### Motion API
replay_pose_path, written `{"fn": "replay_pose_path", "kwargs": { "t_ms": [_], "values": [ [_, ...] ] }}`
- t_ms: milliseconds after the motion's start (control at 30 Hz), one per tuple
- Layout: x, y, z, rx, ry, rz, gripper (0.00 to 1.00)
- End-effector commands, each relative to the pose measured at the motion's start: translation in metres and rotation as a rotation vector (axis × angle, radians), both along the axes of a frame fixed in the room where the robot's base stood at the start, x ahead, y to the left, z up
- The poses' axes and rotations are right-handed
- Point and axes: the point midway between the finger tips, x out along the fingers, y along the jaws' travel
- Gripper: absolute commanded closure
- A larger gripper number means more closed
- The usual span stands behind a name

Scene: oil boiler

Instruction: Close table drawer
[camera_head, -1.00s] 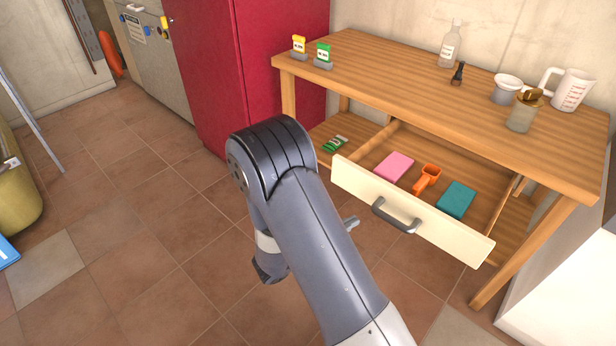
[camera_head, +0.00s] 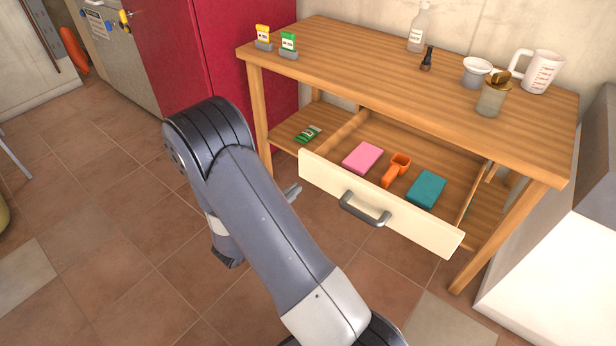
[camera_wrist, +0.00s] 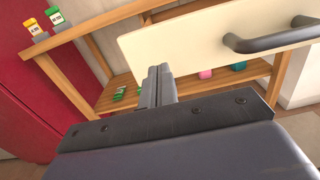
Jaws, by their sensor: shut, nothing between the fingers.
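The wooden table (camera_head: 400,80) has an open drawer with a cream front panel (camera_head: 420,228) and a dark grey bar handle (camera_head: 364,209). Inside the drawer lie a pink block (camera_head: 363,157), an orange scoop (camera_head: 397,170) and a teal block (camera_head: 427,190). My gripper (camera_wrist: 158,84) is shut and empty. In the wrist view its fingertips overlap the left end of the drawer front (camera_wrist: 210,45), with the handle (camera_wrist: 270,40) to their right; contact cannot be told. In the head view my arm hides most of the gripper, and a finger (camera_head: 293,192) shows left of the drawer.
A red cabinet (camera_head: 230,60) stands left of the table, and a white block-like unit (camera_head: 560,250) stands right. The tabletop holds seed packets (camera_head: 288,44), a bottle (camera_head: 418,28), a measuring jug (camera_head: 541,70) and small jars. A green packet (camera_head: 307,134) lies on the lower shelf. Tiled floor in front is clear.

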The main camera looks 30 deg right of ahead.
Motion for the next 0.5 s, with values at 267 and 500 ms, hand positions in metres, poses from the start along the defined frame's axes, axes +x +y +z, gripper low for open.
{"fn": "replay_pose_path", "kwargs": {
  "t_ms": [267, 500],
  "values": [
    [0.017, -0.044, 0.000, 0.000, 0.000, -0.004, 1.00],
    [0.026, -0.063, 0.000, 0.000, 0.000, -0.001, 1.00]
  ]
}}
